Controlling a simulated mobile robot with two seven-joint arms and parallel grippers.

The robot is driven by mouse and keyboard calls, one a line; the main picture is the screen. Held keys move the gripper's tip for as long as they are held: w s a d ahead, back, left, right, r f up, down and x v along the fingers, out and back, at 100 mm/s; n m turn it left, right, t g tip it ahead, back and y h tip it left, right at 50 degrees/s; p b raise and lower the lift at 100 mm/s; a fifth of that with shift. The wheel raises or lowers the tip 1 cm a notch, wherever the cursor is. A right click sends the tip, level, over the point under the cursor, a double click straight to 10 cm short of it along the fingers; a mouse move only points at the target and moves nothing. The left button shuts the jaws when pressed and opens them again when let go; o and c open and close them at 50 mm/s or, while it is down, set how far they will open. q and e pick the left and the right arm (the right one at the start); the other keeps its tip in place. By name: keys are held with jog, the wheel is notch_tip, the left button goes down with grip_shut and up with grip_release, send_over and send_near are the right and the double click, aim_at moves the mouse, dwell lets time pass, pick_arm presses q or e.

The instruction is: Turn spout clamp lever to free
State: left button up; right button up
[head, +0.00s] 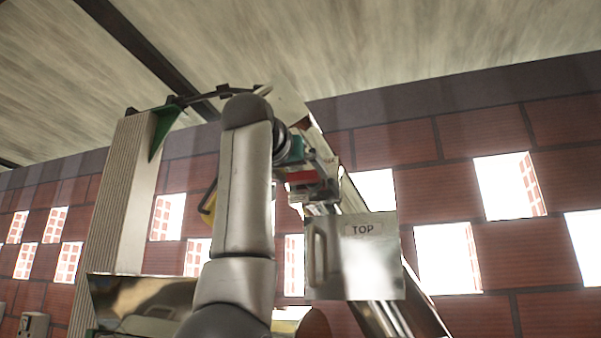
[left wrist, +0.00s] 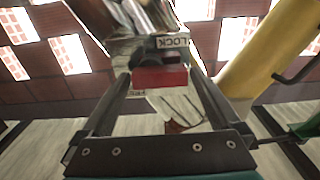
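The red spout clamp lever (left wrist: 160,77) shows in the left wrist view on a pale metal part. A LOCK label (left wrist: 176,42) lies beyond it and a partly covered label lies on its near side. It also shows as a small red patch in the head view (head: 303,176). My left gripper (left wrist: 161,74) is at the lever, its two fingers spread wide with the red block between the tips. Whether the fingers touch the lever cannot be told. My right gripper is in neither view.
A metal plate marked TOP (head: 362,257) hangs right of my arm, before a slanted metal tube (head: 400,315). A pale ribbed column (head: 118,215) stands at left. A yellow post (left wrist: 252,62) stands right of the gripper in the left wrist view.

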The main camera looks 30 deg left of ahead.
pick_arm(q)
jog(key=c, duration=1.1)
jog(key=shift+o, duration=0.2)
jog(key=shift+m, duration=0.3)
jog(key=m, duration=0.3)
jog(key=shift+r, duration=0.2)
jog(key=m, duration=0.5)
jog(key=shift+d+r+m, duration=0.25)
jog(key=shift+m, duration=0.15)
jog(key=m, duration=0.4)
jog(key=shift+w+d+r+m, duration=0.1)
jog(key=shift+d+m, duration=0.15)
jog(key=shift+m, duration=0.05)
jog(key=shift+w+d+m, duration=0.1)
jog(key=shift+d+m, duration=0.05)
jog(key=shift+m, duration=0.85)
jog(key=shift+d+m, duration=0.1)
jog(key=shift+m, duration=0.9)
jog(key=o, duration=1.2)
